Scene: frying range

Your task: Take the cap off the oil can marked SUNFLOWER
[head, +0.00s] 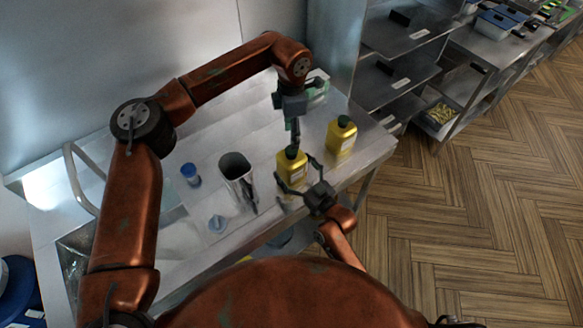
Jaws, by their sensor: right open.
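Two yellow oil cans with dark green caps stand upright on the steel table. The nearer oil can (291,172) has its cap (291,152) on top; the other oil can (341,139) stands behind it to the right, also with a cap (344,120). The label print is too small to read, so I cannot tell which is SUNFLOWER. My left gripper (295,137) points down just above the nearer can's cap; its fingers look close together, and contact cannot be made out. My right gripper (299,175) is open, its fingers spread at the front of the nearer can.
A blue-capped jar (190,174) and a small blue-grey funnel-like item (217,224) lie further left. A pale box (318,82) is at the back. Steel shelves (398,80) stand to the right.

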